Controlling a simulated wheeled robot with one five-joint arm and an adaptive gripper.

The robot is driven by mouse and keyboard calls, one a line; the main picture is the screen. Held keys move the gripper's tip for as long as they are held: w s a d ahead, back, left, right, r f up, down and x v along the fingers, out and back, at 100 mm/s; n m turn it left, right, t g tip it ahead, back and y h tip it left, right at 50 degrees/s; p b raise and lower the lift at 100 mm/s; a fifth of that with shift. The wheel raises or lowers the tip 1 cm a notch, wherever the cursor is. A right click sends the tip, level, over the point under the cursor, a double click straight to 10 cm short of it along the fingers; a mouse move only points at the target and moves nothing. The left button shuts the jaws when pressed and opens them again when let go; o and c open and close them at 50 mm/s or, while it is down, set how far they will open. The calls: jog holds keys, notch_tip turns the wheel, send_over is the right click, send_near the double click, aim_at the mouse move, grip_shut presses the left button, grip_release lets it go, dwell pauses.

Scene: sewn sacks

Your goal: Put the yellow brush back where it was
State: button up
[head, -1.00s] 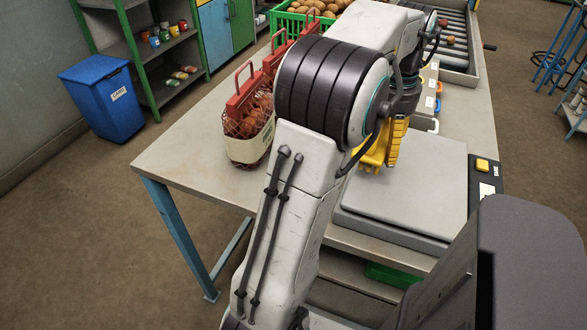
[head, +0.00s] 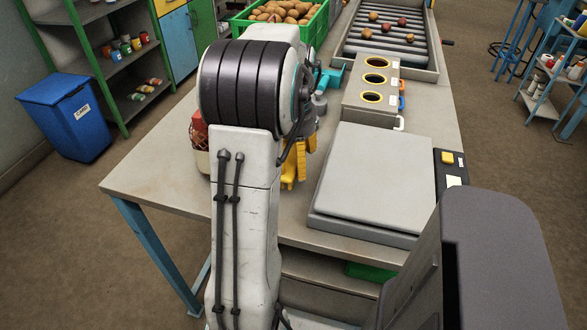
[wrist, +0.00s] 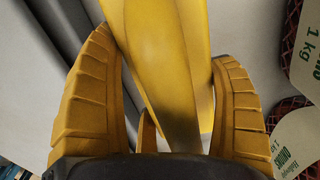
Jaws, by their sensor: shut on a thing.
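My gripper (wrist: 163,50) is shut on the yellow brush (wrist: 165,75), whose smooth yellow body runs between the two ridged yellow fingers in the wrist view. In the head view, yellow parts of the gripper and brush (head: 289,174) show just below my arm, left of the scale; my arm hides much of them. Both are yellow, so their edges are hard to tell apart there. I cannot tell from the head view whether the brush touches the table.
A flat grey scale (head: 375,180) lies to the right. Behind it stands a box with three round holes (head: 358,103) and coloured hooks on its side. Sacks are mostly hidden behind my arm (head: 199,138); labelled ones show in the wrist view (wrist: 296,130). The table's front left (head: 150,180) is clear.

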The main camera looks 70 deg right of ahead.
jog(key=shift+w+f+p, duration=0.15)
jog(key=shift+f+p, duration=0.35)
jog(key=shift+f, duration=1.6)
jog(key=o, duration=0.9)
jog(key=shift+f, duration=0.15)
jog(key=shift+c, duration=0.2)
